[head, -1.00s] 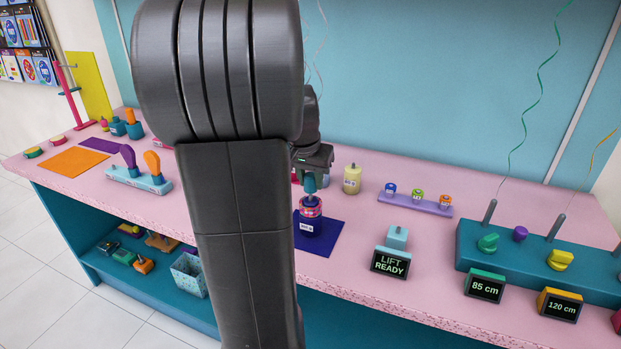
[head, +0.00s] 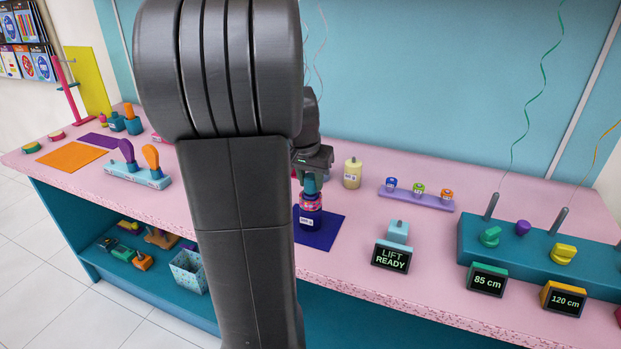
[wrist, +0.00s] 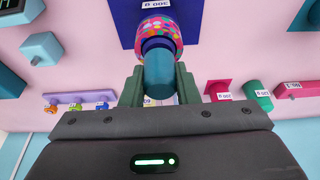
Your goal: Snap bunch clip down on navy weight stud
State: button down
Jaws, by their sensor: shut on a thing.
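The navy weight (head: 308,228) stands upright on a dark blue mat (head: 328,233), with a confetti-patterned part at its top. The wrist view shows that confetti part (wrist: 160,30) and a blue piece above it. My gripper (head: 312,174) is over the weight and shut on the teal bunch clip (wrist: 159,72), which sits between my finger pads in the wrist view. The clip is lined up over the weight and appears to meet its top. I cannot tell whether it is snapped on, as the stud is hidden. Thin ribbons (head: 318,60) rise above my gripper; their balloons are out of view.
A cream weight (head: 352,174) stands right behind the mat. A purple rack (head: 415,200) holds small spools. A LIFT READY display (head: 391,257) stands at the front right, with a teal balloon stand (head: 480,240) further right. My arm hides part of the counter.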

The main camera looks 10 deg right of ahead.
jog(key=shift+f, duration=0.3)
jog(key=c, duration=1)
grip_release()
jog(key=shift+c, duration=0.2)
jog(key=shift+r, duration=0.1)
jog(key=p+v, duration=0.5)
jog(key=v, duration=0.3)
jog(key=b+x, duration=0.5)
jog(key=x, duration=0.3)
